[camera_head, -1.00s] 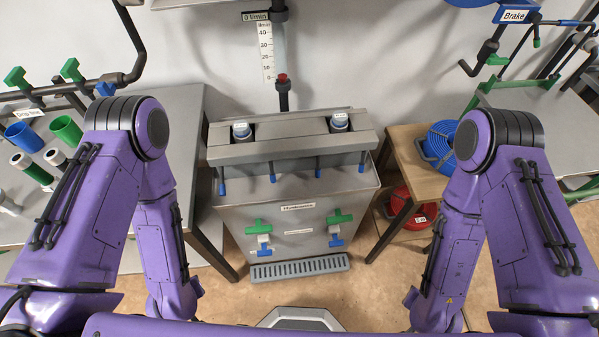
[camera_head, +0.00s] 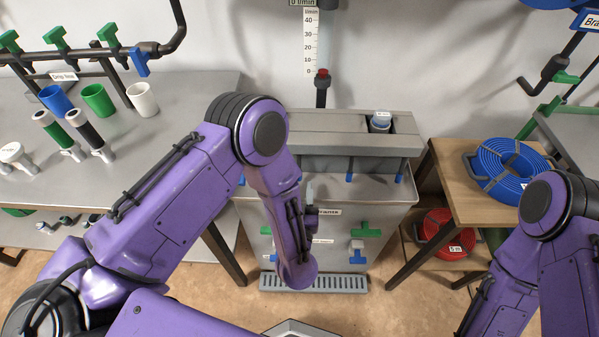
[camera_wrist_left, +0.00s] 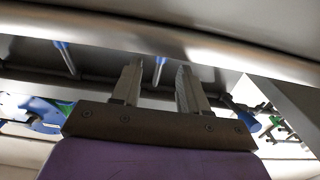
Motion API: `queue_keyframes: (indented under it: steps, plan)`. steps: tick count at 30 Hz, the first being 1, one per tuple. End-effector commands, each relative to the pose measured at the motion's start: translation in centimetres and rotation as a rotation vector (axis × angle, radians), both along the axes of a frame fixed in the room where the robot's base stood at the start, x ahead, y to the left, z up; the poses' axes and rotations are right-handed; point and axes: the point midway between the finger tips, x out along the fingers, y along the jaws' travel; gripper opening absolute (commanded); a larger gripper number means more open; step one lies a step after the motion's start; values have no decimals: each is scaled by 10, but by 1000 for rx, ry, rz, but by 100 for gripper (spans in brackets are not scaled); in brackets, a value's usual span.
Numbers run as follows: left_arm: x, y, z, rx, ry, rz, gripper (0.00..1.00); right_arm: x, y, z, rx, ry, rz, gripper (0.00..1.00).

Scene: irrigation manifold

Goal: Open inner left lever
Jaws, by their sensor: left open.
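The manifold (camera_head: 340,142) is a grey tank with blue-tipped levers hanging in a row below its top ledge. In the head view, the outer left lever (camera_head: 242,180) shows beside my left arm, and the two right ones (camera_head: 349,177) (camera_head: 399,178) are clear.
Green handles (camera_head: 366,230) and a drain grate (camera_head: 335,283) are low on the tank. A side table with a blue hose coil (camera_head: 508,165) stands right, a red coil (camera_head: 447,232) below it. A left bench (camera_head: 200,95) carries cups and pipe valves.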

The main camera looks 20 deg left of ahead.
Motion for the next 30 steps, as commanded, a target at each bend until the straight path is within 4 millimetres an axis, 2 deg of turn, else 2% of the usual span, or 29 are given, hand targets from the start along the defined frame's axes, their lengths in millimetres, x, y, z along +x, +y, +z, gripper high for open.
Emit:
queue_keyframes:
  steps: [3, 7, 12, 18, 20, 22, 23, 30]
  plan:
    - [25, 9, 1, -1, 1, 6, 44, 0, 0, 6, 0, 0, 0, 46]
    - [46, 15, 1, -1, 1, 4, 44, 0, 0, 8, 0, 0, 0, 46]
    - [56, 17, 0, 2, 2, 0, 44, 0, 0, 9, 0, 0, 0, 46]
    - [57, 17, 0, 2, 2, -1, 44, 0, 0, 8, 0, 0, 0, 46]
    - [57, 17, 0, 2, 2, -1, 27, 0, 0, 8, 0, 0, 0, 46]
    - [56, 17, 0, 2, 2, -1, 5, 0, 0, 8, 0, 0, 0, 46]
    - [56, 17, 0, 2, 2, -1, 0, 0, 0, 8, 0, 0, 0, 46]
    - [56, 16, 1, -1, 8, -3, 0, 0, 0, 10, 0, 0, 0, 46]
